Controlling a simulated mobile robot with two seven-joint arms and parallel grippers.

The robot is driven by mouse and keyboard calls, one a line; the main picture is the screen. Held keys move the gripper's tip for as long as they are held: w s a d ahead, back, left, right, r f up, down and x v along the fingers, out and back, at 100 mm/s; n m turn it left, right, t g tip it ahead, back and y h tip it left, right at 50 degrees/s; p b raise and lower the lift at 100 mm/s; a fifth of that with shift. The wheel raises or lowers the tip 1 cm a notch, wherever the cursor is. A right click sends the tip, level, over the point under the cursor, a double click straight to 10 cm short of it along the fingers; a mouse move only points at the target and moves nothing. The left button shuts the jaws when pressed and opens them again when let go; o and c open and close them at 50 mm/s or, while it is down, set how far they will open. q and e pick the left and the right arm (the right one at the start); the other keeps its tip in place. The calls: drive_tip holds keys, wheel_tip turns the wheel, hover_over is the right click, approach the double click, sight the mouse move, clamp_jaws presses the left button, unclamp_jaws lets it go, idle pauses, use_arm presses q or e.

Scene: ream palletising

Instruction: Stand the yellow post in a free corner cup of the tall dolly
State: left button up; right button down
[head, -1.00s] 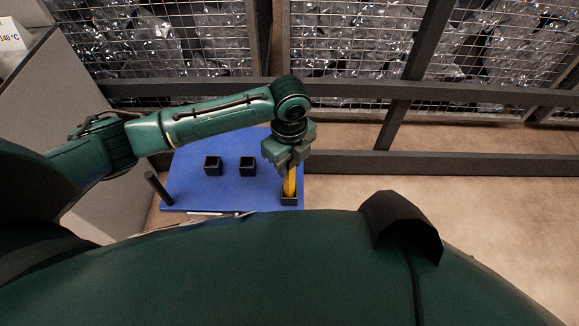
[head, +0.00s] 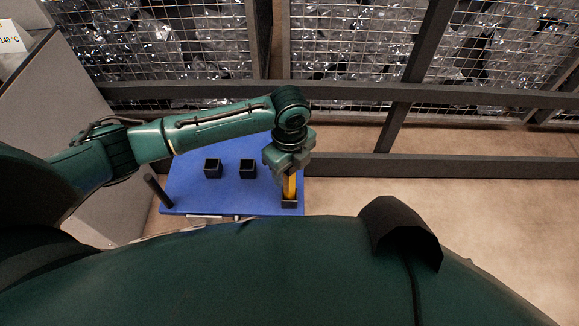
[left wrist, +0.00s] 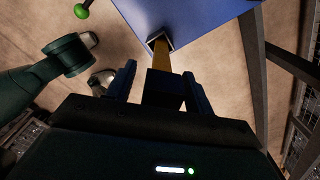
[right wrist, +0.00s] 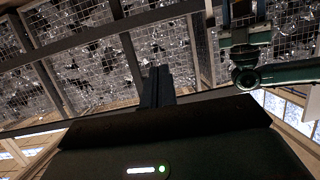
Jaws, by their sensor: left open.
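The yellow post (head: 290,186) stands upright in the black corner cup (head: 290,204) at the near right of the blue dolly (head: 226,193). My left gripper (head: 287,170) is above that cup, at the upper part of the post. In the left wrist view the jaws of the left gripper (left wrist: 160,84) are open, one finger on each side of the post (left wrist: 161,60). A dark block at the post's near end lies between the fingers. The post's foot is inside the cup (left wrist: 153,43). My right gripper (right wrist: 155,88) has its fingers together, empty, away from the dolly.
Two black cups, a left one (head: 213,167) and a right one (head: 248,168), sit empty on the deck. A dark post (head: 157,190) rises at the dolly's left edge. A grey cabinet (head: 60,110) stands left. Dark-framed mesh cages (head: 345,165) stand behind; floor at right is clear.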

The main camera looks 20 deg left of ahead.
use_arm(q)
wheel_tip(320, 180, up, 12)
drive_tip(key=p, duration=0.3)
drive_tip(key=s+d+f+n+t+h, duration=0.2)
drive_tip(key=s+d+n+t+h, duration=0.15)
drive_tip(key=d+n, duration=0.2)
drive_tip(key=s+d+f+n+t+h, duration=0.2)
drive_tip(key=s+d+n+h, duration=0.15)
drive_tip(key=d+h, duration=0.2)
drive_tip(key=s+a+r+n+t+y, duration=0.2)
drive_tip(key=s+a+n+t, duration=0.1)
drive_tip(key=a+n, duration=0.3)
drive_tip(key=s+a+r+n+t+y, duration=0.2)
drive_tip(key=s+a+r+n+t, duration=0.1)
drive_tip(key=a+n+t, duration=0.3)
drive_tip(key=shift+s+a+r+n+y, duration=0.2)
drive_tip(key=shift+a+n+y, duration=0.1)
drive_tip(key=shift+a, duration=0.5)
use_arm(e)
drive_tip(key=shift+m+t, duration=0.4)
drive_tip(key=shift+m, duration=0.2)
drive_tip(key=r, duration=0.1)
drive_tip(key=d+r, duration=0.1)
drive_tip(key=r, duration=0.2)
drive_tip(key=shift+s+d, duration=0.15)
drive_tip(key=shift+s, duration=0.1)
drive_tip(key=shift+f, duration=0.1)
